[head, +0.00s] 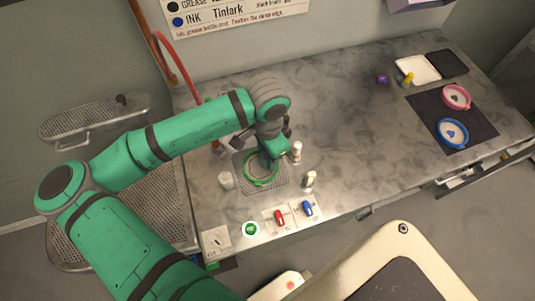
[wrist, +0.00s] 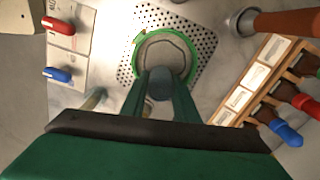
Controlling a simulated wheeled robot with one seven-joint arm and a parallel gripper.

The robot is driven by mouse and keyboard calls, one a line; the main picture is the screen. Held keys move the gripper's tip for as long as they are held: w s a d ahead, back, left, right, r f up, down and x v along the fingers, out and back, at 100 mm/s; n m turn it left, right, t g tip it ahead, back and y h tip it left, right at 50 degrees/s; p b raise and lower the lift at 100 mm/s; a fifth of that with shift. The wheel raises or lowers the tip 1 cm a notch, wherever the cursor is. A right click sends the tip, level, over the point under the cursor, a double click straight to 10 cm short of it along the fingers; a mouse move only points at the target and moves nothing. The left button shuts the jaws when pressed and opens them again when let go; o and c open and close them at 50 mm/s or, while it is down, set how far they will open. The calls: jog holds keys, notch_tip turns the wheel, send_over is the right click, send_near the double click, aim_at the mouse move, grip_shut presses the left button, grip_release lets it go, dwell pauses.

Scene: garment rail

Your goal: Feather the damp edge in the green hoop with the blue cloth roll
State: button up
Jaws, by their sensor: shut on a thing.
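The green hoop (wrist: 139,38) lies on a perforated metal plate and holds pale grey cloth (wrist: 152,46). A darker outline, like a damp edge, curves across that cloth. The hoop (head: 247,179) also shows in the head view, partly behind my gripper. My gripper (wrist: 160,90) is shut on a dull blue-grey cylinder, which looks like the blue cloth roll (wrist: 160,84). The roll's end is over the near part of the hoop; I cannot tell whether it touches the cloth. In the head view my gripper (head: 268,160) points down over the hoop, and the roll is hidden.
A red piece (head: 279,217) and a blue piece (head: 307,208) lie on cards at the counter's front. Pink (head: 456,97) and blue (head: 453,133) hoops lie far right. The mid-right counter is clear.

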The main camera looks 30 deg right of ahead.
jog(key=shift+f, duration=0.65)
jog(key=shift+a+r, duration=0.1)
jog(key=shift+a, duration=0.1)
jog(key=shift+w, duration=0.2)
jog(key=shift+w+a, duration=0.1)
jog(key=shift+w, duration=0.3)
jog(key=shift+w, duration=0.1)
jog(key=shift+w+a+f, duration=0.2)
jog(key=shift+w+a, duration=0.1)
jog(key=shift+w, duration=0.05)
jog(key=shift+w+a, duration=0.25)
jog(key=shift+a, duration=0.1)
jog(key=shift+w+a+r, duration=0.1)
jog(key=shift+a, duration=0.35)
